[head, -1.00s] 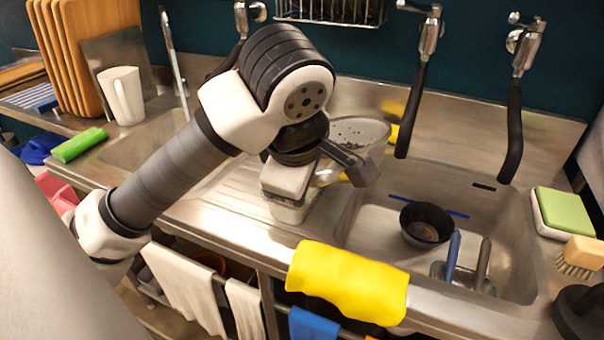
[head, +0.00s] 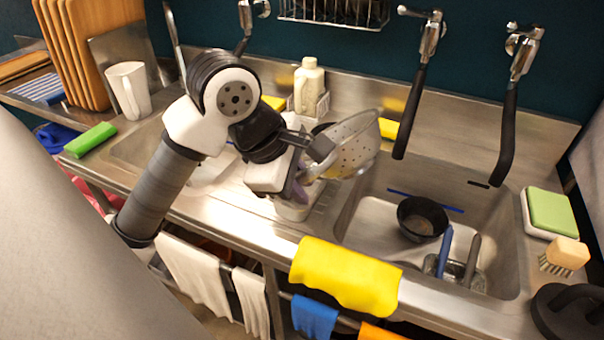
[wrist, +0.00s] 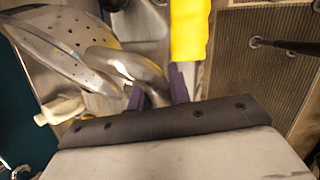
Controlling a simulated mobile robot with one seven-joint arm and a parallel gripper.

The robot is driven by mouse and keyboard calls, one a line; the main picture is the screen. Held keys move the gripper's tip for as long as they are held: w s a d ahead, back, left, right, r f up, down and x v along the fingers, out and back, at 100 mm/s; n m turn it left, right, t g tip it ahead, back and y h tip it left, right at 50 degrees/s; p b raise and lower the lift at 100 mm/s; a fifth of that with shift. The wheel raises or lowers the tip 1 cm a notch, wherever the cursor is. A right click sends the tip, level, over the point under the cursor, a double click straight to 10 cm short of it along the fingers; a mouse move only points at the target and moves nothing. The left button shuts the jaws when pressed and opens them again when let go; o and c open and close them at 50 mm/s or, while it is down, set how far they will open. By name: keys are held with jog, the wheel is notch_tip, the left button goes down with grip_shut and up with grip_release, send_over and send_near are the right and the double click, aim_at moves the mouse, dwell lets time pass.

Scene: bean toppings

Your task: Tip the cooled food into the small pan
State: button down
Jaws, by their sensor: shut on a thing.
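My gripper (head: 302,180) is shut on the handle of a pale perforated colander (head: 352,147) and holds it above the drainboard, left of the sink basin. The colander is tipped steeply, its holed wall showing. In the wrist view my purple fingers (wrist: 158,92) close around its curved metal handle, with the colander (wrist: 75,50) at the upper left. I see no food in it from these views. A dark round vessel (head: 422,218) sits in the sink basin; I cannot tell if it is the small pan.
A white tub (head: 292,210) stands below my gripper. A cream bottle (head: 308,85) stands behind. A yellow cloth (head: 345,275) hangs over the front edge. Black-handled taps (head: 407,112) hang over the basin. A green sponge (head: 552,212) lies at right.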

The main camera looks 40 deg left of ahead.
jog(key=shift+a+r+h+p, duration=0.25)
jog(key=shift+h+p, duration=0.35)
jog(key=shift+p, duration=0.2)
jog(key=shift+a+f+n+t+h+b, duration=0.3)
jog(key=shift+f+h+b, duration=0.1)
jog(key=shift+h+b, duration=0.15)
jog(key=h+b, duration=0.1)
jog(key=a+h+b, duration=0.1)
jog(key=shift+s+a+f+n+t+h, duration=0.15)
jog(key=shift+a+f+n+t+h, duration=0.05)
jog(key=shift+f+n+t+h, duration=0.15)
jog(key=shift+s+a+f+n+t+h+b, duration=0.15)
jog(key=shift+a+f+n+t+h+b, duration=0.2)
jog(key=shift+a+h+b, duration=0.6)
jog(key=shift+s+a+f+n+t+h+b, duration=0.1)
jog(key=shift+a+f+n+t+h+b, duration=0.15)
jog(key=shift+a+h+b, duration=0.7)
jog(key=shift+s+a+f+n+t+h+b, duration=0.2)
jog(key=shift+a+f+t+h+b, duration=0.25)
jog(key=shift+h+b, duration=0.9)
jog(key=shift+a+r, duration=0.1)
